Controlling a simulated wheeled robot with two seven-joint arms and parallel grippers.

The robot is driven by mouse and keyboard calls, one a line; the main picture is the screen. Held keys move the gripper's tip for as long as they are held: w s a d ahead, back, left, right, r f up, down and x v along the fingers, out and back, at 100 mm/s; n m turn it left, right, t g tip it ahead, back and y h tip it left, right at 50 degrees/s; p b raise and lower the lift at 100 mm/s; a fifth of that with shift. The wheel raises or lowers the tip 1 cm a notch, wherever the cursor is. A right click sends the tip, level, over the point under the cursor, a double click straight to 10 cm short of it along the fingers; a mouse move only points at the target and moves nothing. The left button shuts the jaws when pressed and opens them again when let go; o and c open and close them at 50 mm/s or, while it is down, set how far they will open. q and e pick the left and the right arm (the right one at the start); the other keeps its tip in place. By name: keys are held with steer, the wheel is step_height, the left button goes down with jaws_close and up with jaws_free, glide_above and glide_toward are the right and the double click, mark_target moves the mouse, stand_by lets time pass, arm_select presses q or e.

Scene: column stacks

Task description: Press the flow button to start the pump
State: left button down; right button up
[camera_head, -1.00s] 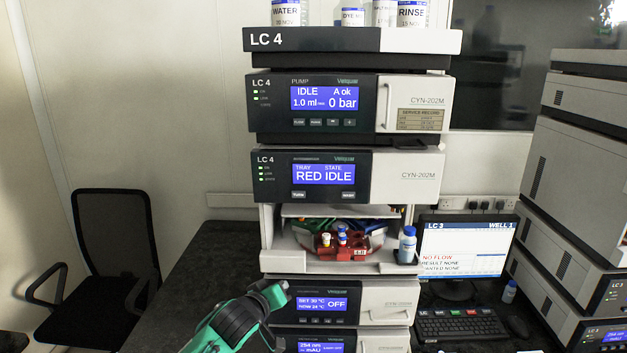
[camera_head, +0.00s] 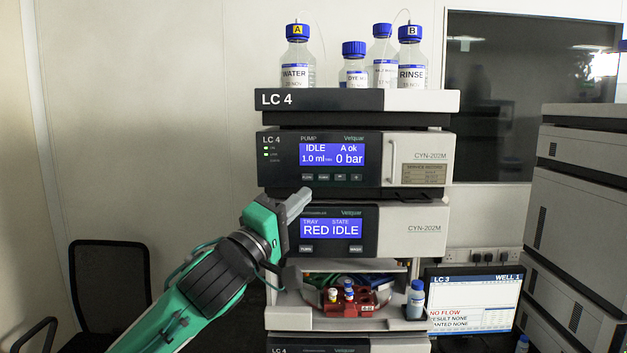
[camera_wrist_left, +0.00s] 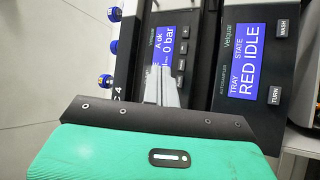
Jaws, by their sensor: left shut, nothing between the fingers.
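The LC 4 pump unit (camera_head: 350,187) has a blue screen reading IDLE, A ok, 1.0 ml and 0 bar. A row of small dark buttons sits under the screen; the leftmost is the flow button (camera_head: 307,177). My left gripper (camera_head: 304,194) is shut and empty, its tips just below and close to the flow button in the head view. I cannot tell whether they touch the panel. In the left wrist view the fingers (camera_wrist_left: 162,88) overlap the pump's front and hide part of its screen and the flow button end of the row. My right gripper is not in view.
Below the pump is the autosampler (camera_head: 395,233), its screen reading RED IDLE, with a vial tray (camera_head: 368,301) beneath. Several bottles stand on the top shelf (camera_head: 420,101). A monitor (camera_head: 473,302) at right reads NO FLOW. Open space lies left of the stack.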

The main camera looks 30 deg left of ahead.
arm_select(q)
steer(key=shift+s+d+r, duration=0.15)
steer(key=shift+s+r, duration=0.1)
steer(key=shift+r, duration=0.2)
steer(key=shift+w, duration=0.1)
steer(key=p, duration=0.1)
glide_toward(315, 170)
steer(key=shift+w+d+r, duration=0.25)
steer(key=shift+w+r, duration=0.1)
steer(key=shift+w, duration=0.2)
steer(key=shift+w+d+r, duration=0.3)
steer(key=shift+w+r, duration=0.05)
steer(key=shift+w, duration=0.25)
steer(key=shift+w+d+r, duration=0.25)
steer(key=shift+w+r, duration=0.1)
steer(key=shift+w, duration=0.2)
stand_by(0.7)
steer(key=shift+w+a, duration=0.2)
steer(key=shift+w, duration=0.2)
steer(key=shift+w+a+p, duration=0.25)
steer(key=shift+w+p, duration=0.05)
steer(key=shift+p, duration=0.1)
stand_by(0.5)
steer(key=shift+s, duration=0.1)
steer(key=shift+s+d, duration=0.45)
steer(key=shift+s, duration=0.15)
